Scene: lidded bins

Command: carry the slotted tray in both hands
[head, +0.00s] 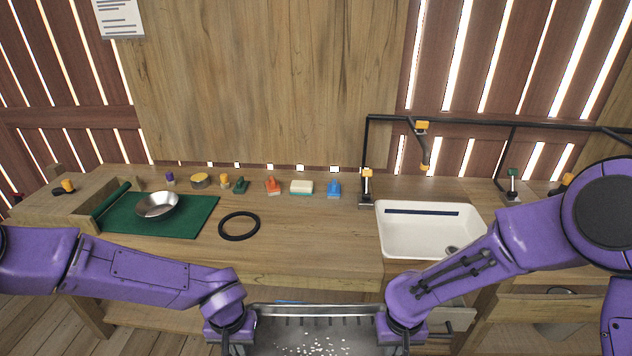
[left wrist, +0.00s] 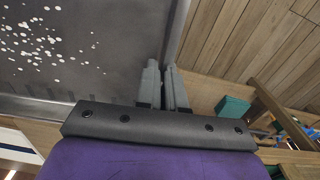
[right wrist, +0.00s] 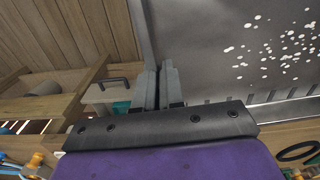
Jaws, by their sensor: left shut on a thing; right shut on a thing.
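The slotted tray (head: 315,324) is a grey metal tray with a row of slots along its far side, at the bottom middle of the head view. Small white bits lie scattered on its floor. My left gripper (left wrist: 167,84) is shut on the tray's left side wall. My right gripper (right wrist: 159,84) is shut on its right side wall. The tray floor also shows in the left wrist view (left wrist: 110,62) and the right wrist view (right wrist: 205,60). The tray's near part is cut off by the head view's lower edge.
The wooden workbench (head: 310,235) stands just beyond the tray. On it are a green mat (head: 190,222) with a metal bowl (head: 157,205), a black ring (head: 239,226), several small items along the back, and a white sink (head: 430,232) at right. A drawer (head: 455,318) is below the sink.

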